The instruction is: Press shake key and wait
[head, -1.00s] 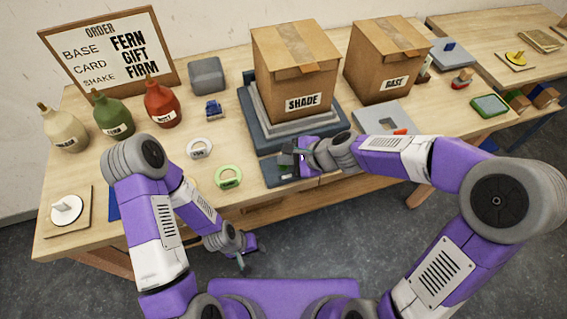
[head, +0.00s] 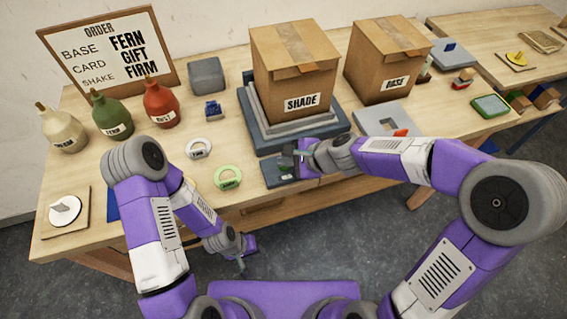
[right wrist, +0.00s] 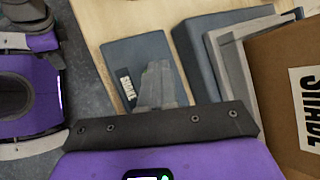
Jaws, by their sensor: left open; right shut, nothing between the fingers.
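The dark blue-grey key pad (head: 277,172) lies at the table's front edge, before the SHADE box. In the right wrist view the pad (right wrist: 136,60) carries a label (right wrist: 128,88) that seems to read SHAKE. My right gripper (head: 288,158) is shut and empty, its fingertips over the pad. They show in the wrist view (right wrist: 158,82); I cannot tell whether they touch it. The SHADE box (head: 293,75) sits on a stepped grey platform (head: 335,122). My left gripper (head: 242,260) is open and empty, low before the table.
The BASE box (head: 385,65) stands right of the SHADE box. White, green and red bottles (head: 112,117) stand at left under the order board (head: 110,60). White (head: 199,148) and green (head: 228,177) rings lie near the front. A white dial (head: 65,211) sits at far left.

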